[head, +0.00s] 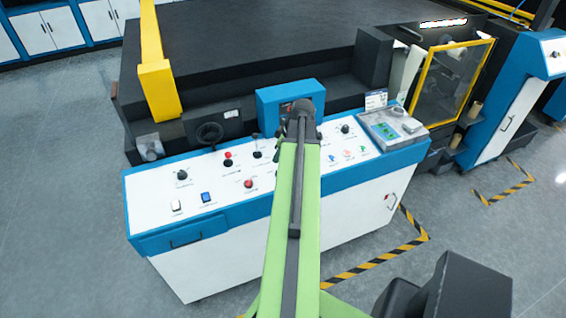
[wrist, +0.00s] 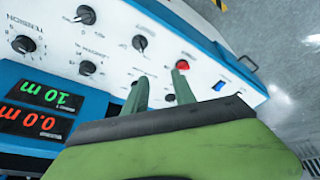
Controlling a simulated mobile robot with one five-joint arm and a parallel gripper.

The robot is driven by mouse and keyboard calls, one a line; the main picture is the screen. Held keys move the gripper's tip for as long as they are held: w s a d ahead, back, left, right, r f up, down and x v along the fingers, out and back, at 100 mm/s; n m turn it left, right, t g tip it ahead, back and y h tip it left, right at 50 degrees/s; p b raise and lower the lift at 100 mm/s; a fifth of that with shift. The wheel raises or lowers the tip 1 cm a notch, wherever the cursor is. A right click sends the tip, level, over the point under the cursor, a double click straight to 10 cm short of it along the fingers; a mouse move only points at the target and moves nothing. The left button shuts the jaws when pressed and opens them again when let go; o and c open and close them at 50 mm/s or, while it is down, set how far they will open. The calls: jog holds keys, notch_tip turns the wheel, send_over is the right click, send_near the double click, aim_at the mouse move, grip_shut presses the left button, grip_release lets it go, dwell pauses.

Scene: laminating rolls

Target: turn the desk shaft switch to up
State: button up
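The control desk (head: 235,218) has a white top with blue edges and carries several knobs and switches. In the wrist view the desk top shows several small black knobs, including one at the upper middle (wrist: 140,43) and one by the displays (wrist: 87,68). Their labels are too small to read, so I cannot tell which is the shaft switch or how it is set. My gripper (wrist: 160,80) has its two green fingers apart with a gap between them. A black knob (wrist: 169,98) shows beyond that gap; contact cannot be told. In the head view my arm hides the gripper and the desk's middle.
A red button (wrist: 182,65) and blue rocker (wrist: 218,87) lie beyond the fingers. A blue display box (head: 268,101) stands at the desk's back. A grey panel (head: 393,128) sits at its right end. A yellow-framed machine (head: 452,85) stands at right. Floor at left is clear.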

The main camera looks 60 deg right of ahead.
jog(key=s+d+r, duration=0.2)
jog(key=s+d, duration=0.2)
jog(key=s, duration=0.1)
jog(key=b+x, duration=1)
jog(key=x, duration=0.1)
jog(key=b+x, duration=0.5)
jog(key=x, duration=0.1)
jog(key=shift+d+f, duration=0.15)
jog(key=shift+d, duration=0.15)
jog(key=shift+w+f+b, duration=0.3)
jog(key=shift+f+b, duration=0.05)
jog(key=shift+b, duration=0.1)
jog(key=shift+r, duration=0.1)
jog(key=shift+c, duration=0.4)
grip_shut()
jog(key=shift+d, duration=0.15)
